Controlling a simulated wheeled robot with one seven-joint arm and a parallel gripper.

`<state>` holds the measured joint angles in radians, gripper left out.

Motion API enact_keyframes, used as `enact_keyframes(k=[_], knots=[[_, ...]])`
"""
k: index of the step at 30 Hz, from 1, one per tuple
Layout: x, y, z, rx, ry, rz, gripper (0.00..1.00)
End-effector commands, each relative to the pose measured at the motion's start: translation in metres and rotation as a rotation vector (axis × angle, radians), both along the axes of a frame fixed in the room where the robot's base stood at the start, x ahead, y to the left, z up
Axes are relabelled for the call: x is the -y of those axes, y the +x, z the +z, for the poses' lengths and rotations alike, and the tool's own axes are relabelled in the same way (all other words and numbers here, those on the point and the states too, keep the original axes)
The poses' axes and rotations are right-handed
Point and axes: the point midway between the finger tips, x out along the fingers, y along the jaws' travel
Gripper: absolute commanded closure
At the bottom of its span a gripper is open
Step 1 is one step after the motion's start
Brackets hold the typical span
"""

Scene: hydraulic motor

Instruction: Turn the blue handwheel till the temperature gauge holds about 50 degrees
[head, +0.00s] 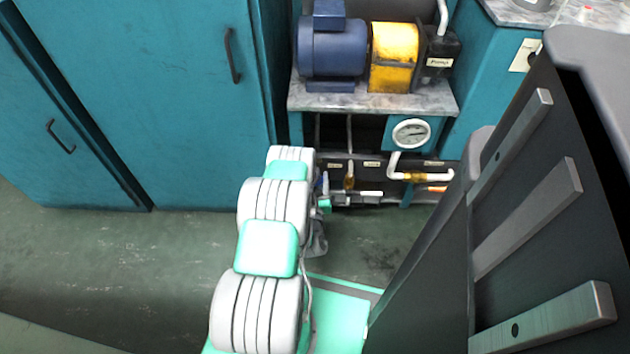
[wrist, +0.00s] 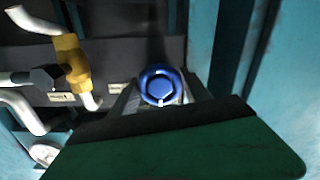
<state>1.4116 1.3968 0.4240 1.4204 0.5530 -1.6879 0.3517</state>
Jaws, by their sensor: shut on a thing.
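The blue handwheel (wrist: 162,86) shows in the middle of the wrist view, its round rim facing the camera. My gripper (wrist: 161,98) is shut on it, with light grey finger parts on either side of the wheel. In the head view my arm covers the handwheel and most of the gripper. The temperature gauge (head: 411,133) is a round white dial on the teal front panel, below the marble top and to the right of the gripper. Its needle is too small to read exactly.
A blue motor (head: 332,52) and a yellow guard (head: 393,57) stand on the marble top (head: 372,98). White pipes with a brass valve (head: 416,177) run right of the arm. Teal cabinets (head: 150,90) are at left. Green floor (head: 110,270) is clear at left.

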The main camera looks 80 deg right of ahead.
Motion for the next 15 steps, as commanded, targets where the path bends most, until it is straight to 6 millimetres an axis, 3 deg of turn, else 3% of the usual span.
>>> enact_keyframes(k=[15], knots=[[-0.0001, -0.0004, -0.0014, -0.220, -0.049, 0.000, 0.85]])
